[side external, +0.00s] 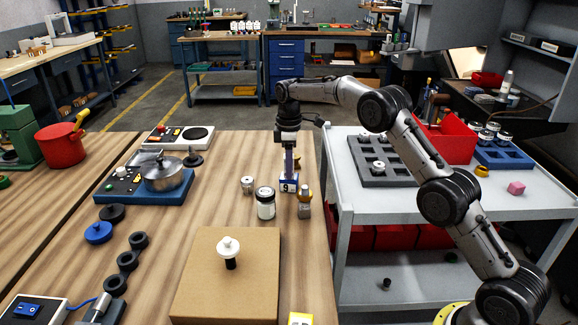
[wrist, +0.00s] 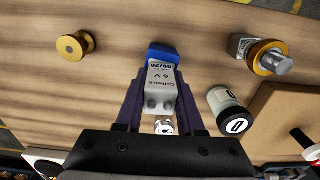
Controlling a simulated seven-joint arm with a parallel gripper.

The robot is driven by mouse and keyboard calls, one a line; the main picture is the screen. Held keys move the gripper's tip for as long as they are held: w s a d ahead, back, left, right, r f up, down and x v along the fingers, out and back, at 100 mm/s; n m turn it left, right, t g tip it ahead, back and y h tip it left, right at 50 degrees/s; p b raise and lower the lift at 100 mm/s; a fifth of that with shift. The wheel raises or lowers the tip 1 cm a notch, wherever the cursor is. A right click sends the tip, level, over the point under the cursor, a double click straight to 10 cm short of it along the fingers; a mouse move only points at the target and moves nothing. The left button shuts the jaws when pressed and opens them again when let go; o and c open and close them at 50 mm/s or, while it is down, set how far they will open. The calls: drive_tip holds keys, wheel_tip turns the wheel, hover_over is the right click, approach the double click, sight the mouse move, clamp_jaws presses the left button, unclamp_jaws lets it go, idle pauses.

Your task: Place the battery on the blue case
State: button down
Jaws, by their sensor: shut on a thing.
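My gripper (side external: 289,165) is over the wooden bench, shut on a block-shaped battery (side external: 288,184). In the wrist view my gripper (wrist: 162,105) has a finger on each side of the battery (wrist: 160,82). The case is not clearly seen in the wrist view.
Beside the battery stand a white jar (side external: 265,203), a small metal cylinder (side external: 247,185) and a metal piece with a gold ring (side external: 304,204). A cardboard box (side external: 228,285) bears a white-and-black knob. A blue disc (side external: 98,232) and several black rings lie left.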

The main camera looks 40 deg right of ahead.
drive_tip(key=shift+f, duration=0.1)
drive_tip(key=c, duration=0.5)
unclamp_jaws()
wheel_tip(320, 180, up, 11)
drive_tip(key=shift+w, duration=0.1)
drive_tip(key=shift+r, duration=0.65)
drive_tip(key=shift+r, duration=0.1)
